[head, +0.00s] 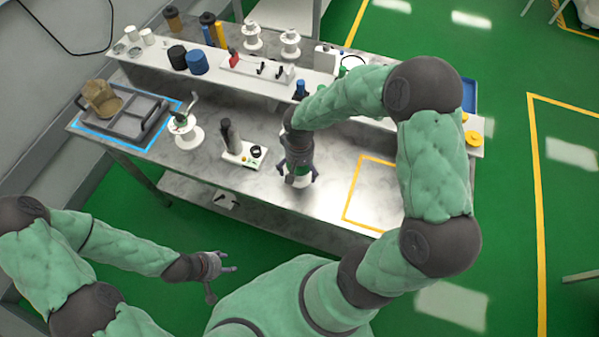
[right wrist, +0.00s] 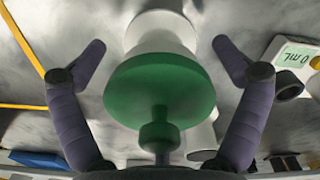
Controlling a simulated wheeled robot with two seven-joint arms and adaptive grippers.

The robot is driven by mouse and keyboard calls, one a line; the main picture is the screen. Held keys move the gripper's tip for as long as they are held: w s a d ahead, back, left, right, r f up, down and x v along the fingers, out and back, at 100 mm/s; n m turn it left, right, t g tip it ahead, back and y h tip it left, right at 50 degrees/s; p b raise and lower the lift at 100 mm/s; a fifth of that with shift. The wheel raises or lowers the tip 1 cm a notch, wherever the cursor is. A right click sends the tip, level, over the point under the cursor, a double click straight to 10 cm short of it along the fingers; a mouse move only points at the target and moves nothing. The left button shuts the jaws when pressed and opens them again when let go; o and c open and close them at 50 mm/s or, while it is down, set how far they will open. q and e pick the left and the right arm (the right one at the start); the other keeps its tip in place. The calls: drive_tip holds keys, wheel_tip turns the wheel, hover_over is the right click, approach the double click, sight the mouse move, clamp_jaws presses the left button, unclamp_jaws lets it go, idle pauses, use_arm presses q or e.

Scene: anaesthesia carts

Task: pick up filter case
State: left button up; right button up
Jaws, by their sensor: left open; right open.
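A white and green object, likely the filter case, stands on the table under my right gripper (head: 300,178). In the right wrist view its green disc-shaped top with a knob (right wrist: 160,90) and white body fill the middle. My right gripper (right wrist: 160,55) is open, with one finger on each side of the object and gaps between. In the head view the gripper and arm hide most of it. My left gripper (head: 230,262) is open and empty, low in front of the table.
A device with a dark upright cylinder (head: 243,150) stands left of my right gripper. A yellow outline (head: 349,190) marks bare table to the right. A raised shelf (head: 150,65) holds several items behind.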

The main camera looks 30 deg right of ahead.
drive_tip(key=c, duration=1.2)
drive_tip(key=shift+c, duration=0.2)
drive_tip(key=shift+r, duration=0.1)
